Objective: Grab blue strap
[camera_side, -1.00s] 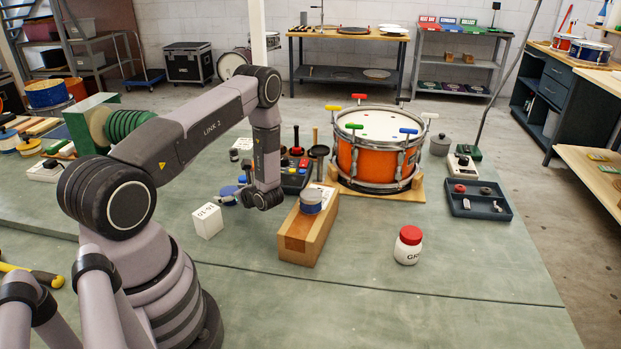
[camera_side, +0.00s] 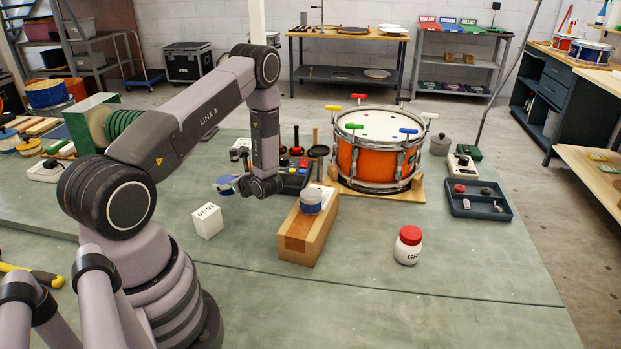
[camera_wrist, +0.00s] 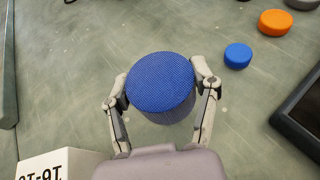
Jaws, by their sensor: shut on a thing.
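A round blue roll with a woven top, which looks like the coiled blue strap (camera_wrist: 160,80), sits between my two fingers in the wrist view. My gripper (camera_wrist: 161,90) is shut on its sides, one finger at the left and one at the right. In the side view the blue roll (camera_side: 223,183) is held at the end of my arm, above the green bench, left of the wooden block. Its underside is hidden in the wrist view.
A white labelled box (camera_side: 207,220) stands close below and left. A small blue disc (camera_wrist: 238,56) and an orange disc (camera_wrist: 274,22) lie on the bench. The front bench is mostly clear.

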